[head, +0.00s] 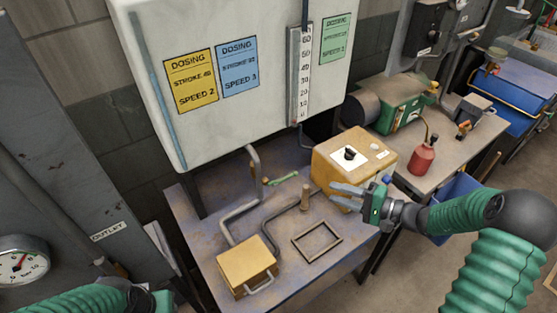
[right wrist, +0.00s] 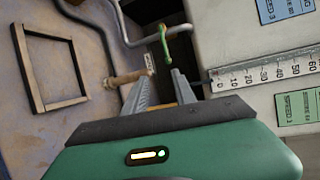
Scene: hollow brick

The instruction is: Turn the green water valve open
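The green valve handle (head: 281,179) is a small lever on the grey pipe that comes down below the white tank, at the back of the workbench. It also shows in the right wrist view (right wrist: 165,43), beyond the fingertips. My right gripper (head: 334,192) is in front of the yellow dial box, right of the valve and apart from it. Its two fingers are spread with nothing between them, as the right wrist view (right wrist: 160,76) shows. Part of my left arm is at the bottom left of the head view; its gripper is out of frame.
A wooden peg (head: 305,197) stands between valve and right gripper. The yellow dial box (head: 330,160), an empty square frame (head: 317,242) and a yellow handled box (head: 247,262) are on the bench. The white tank (head: 220,120) overhangs the back. A red can (head: 423,160) stands right.

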